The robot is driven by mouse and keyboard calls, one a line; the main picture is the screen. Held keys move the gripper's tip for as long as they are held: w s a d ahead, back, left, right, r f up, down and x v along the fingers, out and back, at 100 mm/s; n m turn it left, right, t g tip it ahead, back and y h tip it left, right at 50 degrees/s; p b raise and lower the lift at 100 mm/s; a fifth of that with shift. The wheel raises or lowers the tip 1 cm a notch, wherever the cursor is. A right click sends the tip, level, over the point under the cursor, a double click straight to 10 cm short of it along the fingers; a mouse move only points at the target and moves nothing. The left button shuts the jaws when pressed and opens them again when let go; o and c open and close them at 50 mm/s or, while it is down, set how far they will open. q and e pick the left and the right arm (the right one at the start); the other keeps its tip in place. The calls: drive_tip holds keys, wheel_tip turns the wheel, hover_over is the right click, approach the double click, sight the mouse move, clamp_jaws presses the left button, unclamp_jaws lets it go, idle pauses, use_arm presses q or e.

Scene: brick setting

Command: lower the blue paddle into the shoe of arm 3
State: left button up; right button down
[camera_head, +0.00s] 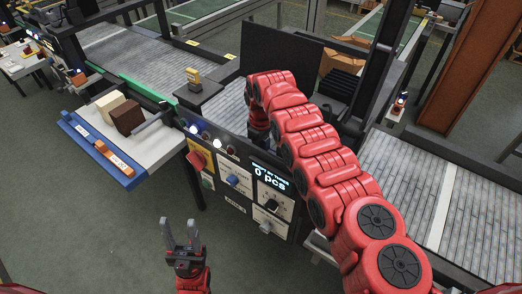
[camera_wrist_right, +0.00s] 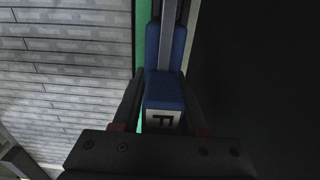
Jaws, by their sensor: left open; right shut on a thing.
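My right gripper (camera_wrist_right: 161,112) is shut on the blue paddle (camera_wrist_right: 164,88), which shows between its fingers in the right wrist view. A pale label with a dark letter is on the paddle's near end. A grey bar (camera_wrist_right: 169,25) runs along the upper blue part; I cannot tell whether it belongs to the paddle or to arm 3. In the head view my right arm reaches over the control panel and hides the paddle. I cannot make out the shoe. My left gripper (camera_head: 180,228) is open and empty, low in front of the machine.
The control panel (camera_head: 232,178) has knobs and a display reading 0 pcs. A grey roller conveyor (camera_head: 130,55) runs behind it; another (camera_head: 440,205) lies at right. A side shelf (camera_head: 160,150) holds a beige block (camera_head: 109,103) and a brown block (camera_head: 127,117). The floor at lower left is clear.

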drive_tip(key=shift+f+b, duration=0.3)
drive_tip(key=shift+f, duration=0.15)
drive_tip(key=shift+s+f, duration=0.1)
drive_tip(key=shift+c, duration=1.8)
unclamp_jaws()
drive_tip(key=shift+f, duration=0.1)
wheel_tip(320, 180, up, 8)
drive_tip(key=shift+a+r, duration=0.1)
drive_tip(key=shift+r, duration=0.05)
